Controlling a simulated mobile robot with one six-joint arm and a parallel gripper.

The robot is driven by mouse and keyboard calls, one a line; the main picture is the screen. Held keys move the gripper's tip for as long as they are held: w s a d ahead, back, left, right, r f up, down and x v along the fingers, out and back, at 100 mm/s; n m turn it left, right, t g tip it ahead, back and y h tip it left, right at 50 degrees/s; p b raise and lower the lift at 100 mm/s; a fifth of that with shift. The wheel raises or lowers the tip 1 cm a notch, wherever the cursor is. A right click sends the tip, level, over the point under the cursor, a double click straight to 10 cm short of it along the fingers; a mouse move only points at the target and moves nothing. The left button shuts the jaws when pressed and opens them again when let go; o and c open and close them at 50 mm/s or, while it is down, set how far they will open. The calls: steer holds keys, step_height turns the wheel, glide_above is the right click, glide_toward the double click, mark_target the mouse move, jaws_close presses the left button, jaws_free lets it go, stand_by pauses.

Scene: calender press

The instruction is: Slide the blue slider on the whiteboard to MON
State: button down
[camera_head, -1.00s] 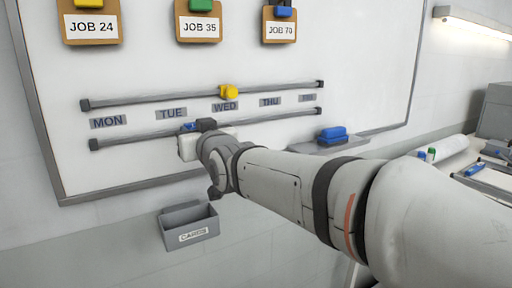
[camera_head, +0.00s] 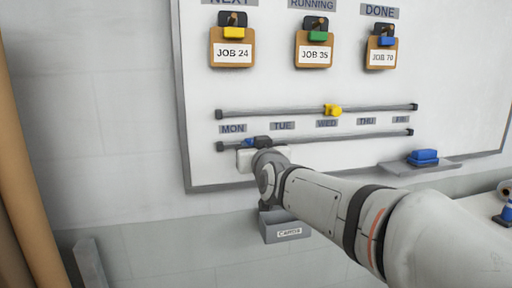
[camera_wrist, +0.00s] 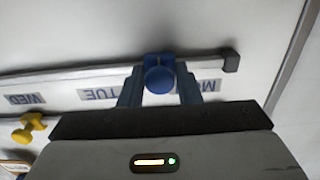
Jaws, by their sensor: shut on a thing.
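The blue slider (camera_wrist: 159,75) sits on the lower rail (camera_head: 340,136) of the whiteboard (camera_head: 290,80). It is between the MON label (camera_head: 233,128) and the TUE label (camera_head: 282,126), a little right of MON in the head view. My gripper (camera_wrist: 160,85) is shut on the blue slider, one blue finger on each side of its round knob. In the head view my gripper (camera_head: 256,143) hides much of the slider. In the wrist view, where the labels are upside down, a finger partly covers the MON label (camera_wrist: 208,85).
A yellow slider (camera_head: 332,110) sits on the upper rail (camera_head: 280,112) near WED. The lower rail's end stop (camera_wrist: 231,60) is beyond MON. A grey CARDS box (camera_head: 286,233) hangs below my arm. A blue eraser (camera_head: 423,157) rests on the ledge at right.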

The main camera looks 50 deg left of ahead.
steer(key=c, duration=1.3)
jaws_free()
steer(key=b+v, duration=0.1)
steer(key=v, duration=0.6)
steer(key=shift+s+d, duration=0.2)
steer(key=shift+d, duration=0.15)
steer(key=shift+o, duration=0.3)
